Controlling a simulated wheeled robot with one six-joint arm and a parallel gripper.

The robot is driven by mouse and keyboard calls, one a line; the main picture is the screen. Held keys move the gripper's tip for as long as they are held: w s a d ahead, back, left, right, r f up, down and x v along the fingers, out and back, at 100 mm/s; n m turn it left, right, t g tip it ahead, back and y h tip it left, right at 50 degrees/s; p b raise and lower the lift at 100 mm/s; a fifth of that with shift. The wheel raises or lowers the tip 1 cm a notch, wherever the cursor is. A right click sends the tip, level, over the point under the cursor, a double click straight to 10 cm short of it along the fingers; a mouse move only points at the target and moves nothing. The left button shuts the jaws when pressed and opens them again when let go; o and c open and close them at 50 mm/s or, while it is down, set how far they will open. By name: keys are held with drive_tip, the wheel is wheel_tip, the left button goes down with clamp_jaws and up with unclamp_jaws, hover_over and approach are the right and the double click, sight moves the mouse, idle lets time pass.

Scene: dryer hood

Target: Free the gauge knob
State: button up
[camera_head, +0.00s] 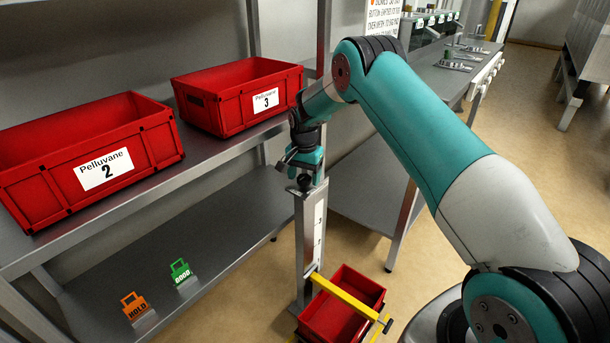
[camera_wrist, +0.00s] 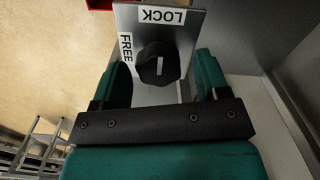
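The gauge knob (camera_wrist: 153,64) is black with a white line and sits on a grey plate (camera_wrist: 185,45) in the wrist view. The plate carries a LOCK label (camera_wrist: 162,16) and a FREE label (camera_wrist: 126,47). The white line runs roughly up and down the picture, lined up with the LOCK label. My gripper (camera_wrist: 163,70) is open, its two teal fingers on either side of the knob with gaps showing. In the head view my gripper (camera_head: 304,172) is at the top of the grey gauge post (camera_head: 309,235); the knob is hard to make out there.
Red bins marked Pelluvane 2 (camera_head: 60,188) and Pelluvane 3 (camera_head: 224,113) stand on the shelf left of my gripper. A red crate (camera_head: 340,318) with a yellow bar (camera_head: 344,296) is below by the post. Orange HOLD (camera_head: 135,305) and green GOOD (camera_head: 181,271) tags are on the lower shelf.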

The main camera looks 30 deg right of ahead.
drive_tip(key=c, duration=0.8)
drive_tip(key=shift+c, duration=0.2)
drive_tip(key=shift+n, duration=0.3)
drive_tip(key=n+p, duration=0.1)
drive_tip(key=n, duration=0.2)
drive_tip(key=shift+r+n, duration=0.1)
drive_tip(key=shift+n, duration=0.2)
drive_tip(key=n, duration=0.4)
drive_tip(key=shift+w+n+p, duration=0.1)
drive_tip(key=shift+n+p, duration=0.2)
drive_tip(key=n, duration=0.9)
drive_tip(key=shift+a, duration=0.1)
drive_tip(key=shift+p, duration=0.3)
